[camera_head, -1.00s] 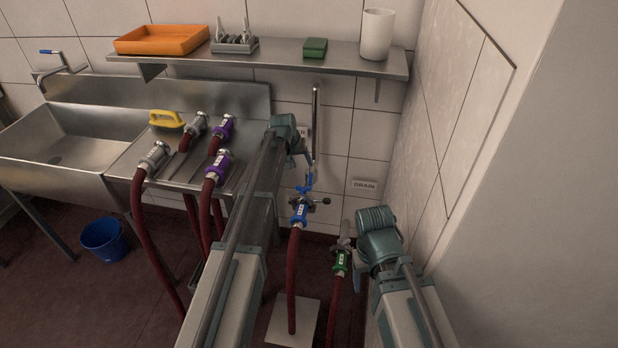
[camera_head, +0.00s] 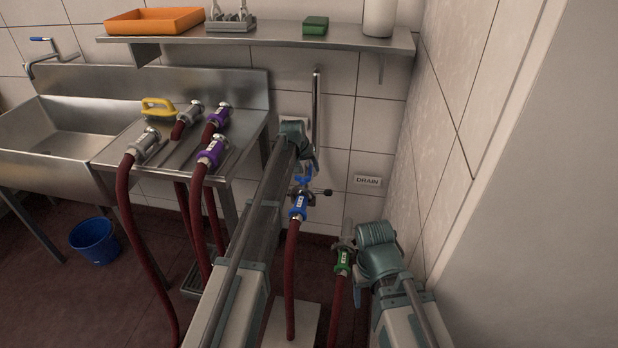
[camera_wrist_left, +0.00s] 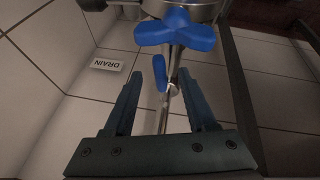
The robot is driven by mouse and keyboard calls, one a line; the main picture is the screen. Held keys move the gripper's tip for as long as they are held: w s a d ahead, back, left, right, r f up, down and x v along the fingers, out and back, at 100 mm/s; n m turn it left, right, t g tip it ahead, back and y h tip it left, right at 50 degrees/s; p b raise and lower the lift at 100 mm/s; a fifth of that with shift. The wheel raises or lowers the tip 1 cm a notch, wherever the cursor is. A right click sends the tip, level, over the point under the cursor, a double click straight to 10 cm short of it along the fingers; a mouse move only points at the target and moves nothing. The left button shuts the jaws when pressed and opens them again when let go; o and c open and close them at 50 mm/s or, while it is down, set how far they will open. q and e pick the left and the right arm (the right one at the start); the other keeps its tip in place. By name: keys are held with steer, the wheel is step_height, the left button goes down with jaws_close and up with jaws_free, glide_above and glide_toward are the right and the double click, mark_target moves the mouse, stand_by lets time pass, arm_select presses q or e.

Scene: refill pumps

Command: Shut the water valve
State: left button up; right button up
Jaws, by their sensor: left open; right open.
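The water valve has a blue handle (camera_head: 304,181) on the wall pipe, above a blue hose coupling (camera_head: 298,207). In the left wrist view its blue cross-shaped handle (camera_wrist_left: 176,33) is at the top centre, with a smaller blue part below it, between the fingers in the picture. My left gripper (camera_head: 310,164) is just above the valve in the head view. The left wrist view shows its jaws (camera_wrist_left: 161,76) open and empty, with no clear contact on the handle. My right gripper (camera_head: 362,284) is low at the right, open, beside the green coupling (camera_head: 343,262).
A steel sink (camera_head: 62,135) stands at the left, with purple and grey hose couplings on its drainboard. A shelf (camera_head: 260,37) runs above. A DRAIN label (camera_head: 368,181) is on the wall, close to the right side wall. A blue bucket (camera_head: 94,240) is on the floor.

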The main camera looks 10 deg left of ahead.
arm_select(q)
steer(key=shift+w+f, duration=0.25)
steer(key=shift+f, duration=0.35)
steer(key=shift+r, duration=0.1)
steer(key=shift+c, duration=0.2)
jaws_close()
stand_by(0.8)
